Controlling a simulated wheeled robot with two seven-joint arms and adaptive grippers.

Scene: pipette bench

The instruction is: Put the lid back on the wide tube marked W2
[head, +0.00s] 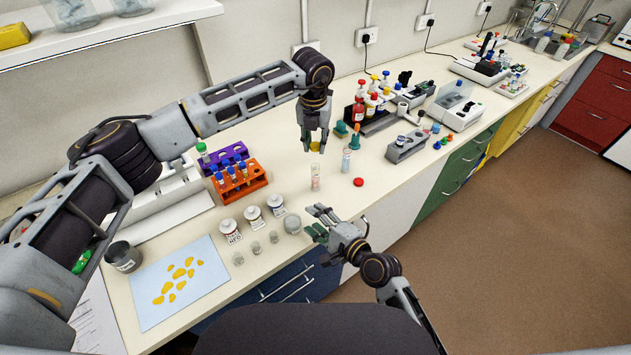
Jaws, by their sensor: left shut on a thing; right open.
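My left gripper (315,145) points down and is shut on a yellow lid (315,147). The lid is above a clear wide tube (316,180) with pinkish contents, and a gap shows between them. The tube stands upright and open on the bench. A second clear tube (346,162) with bluish contents stands to its right. A red lid (359,182) lies on the bench near the tubes. My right gripper (316,222) is open and empty at the bench's front edge. The tube marks are too small to read, so I cannot tell which is W2.
Orange (238,183) and purple (222,157) racks with tubes stand to the left. White jars (253,215) and small glasses are in front. A dark bottle rack (372,122) and a grey device (408,147) are to the right. A blue sheet (205,300) holds yellow pieces.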

